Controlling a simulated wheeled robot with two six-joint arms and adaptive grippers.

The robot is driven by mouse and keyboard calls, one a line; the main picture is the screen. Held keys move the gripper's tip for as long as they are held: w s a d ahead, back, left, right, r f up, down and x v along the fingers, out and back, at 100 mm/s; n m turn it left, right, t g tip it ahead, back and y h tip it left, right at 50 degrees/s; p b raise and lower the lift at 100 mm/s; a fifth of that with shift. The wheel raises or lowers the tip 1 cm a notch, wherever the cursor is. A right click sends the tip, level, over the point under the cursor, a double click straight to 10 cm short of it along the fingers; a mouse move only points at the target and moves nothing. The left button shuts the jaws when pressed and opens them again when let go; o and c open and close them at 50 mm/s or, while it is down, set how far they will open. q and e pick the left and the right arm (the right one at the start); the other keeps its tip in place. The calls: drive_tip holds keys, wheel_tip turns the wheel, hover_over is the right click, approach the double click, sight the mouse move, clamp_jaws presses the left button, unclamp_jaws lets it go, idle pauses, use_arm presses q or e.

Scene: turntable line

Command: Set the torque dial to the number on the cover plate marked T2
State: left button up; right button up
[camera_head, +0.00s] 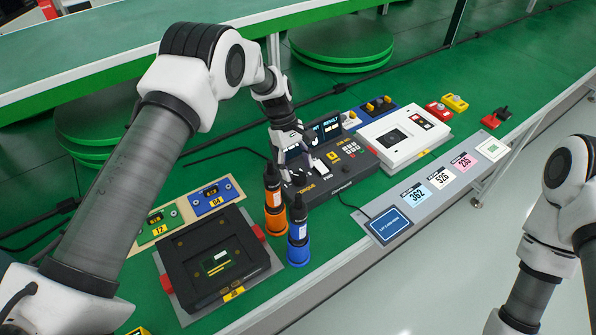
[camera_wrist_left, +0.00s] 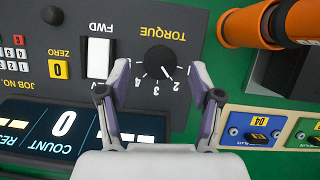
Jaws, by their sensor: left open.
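The torque dial (camera_wrist_left: 158,60) is a round black knob on the dark control panel, upside down in the left wrist view. Its white mark points to the lower right, seemingly near the 2; figures 3 and 4 also show. My left gripper (camera_wrist_left: 161,78) is open, its two fingers on either side of the dial; contact cannot be told. In the head view this gripper (camera_head: 297,158) is over the panel's left end and hides the dial. My right gripper is out of view.
An orange screwdriver (camera_head: 273,205) and a blue one (camera_head: 298,235) stand close to the panel. A white FWD switch (camera_wrist_left: 98,58) is close to the fingers.

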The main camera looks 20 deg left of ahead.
use_arm(q)
drive_tip(key=v, duration=1)
drive_tip(key=shift+a, duration=0.2)
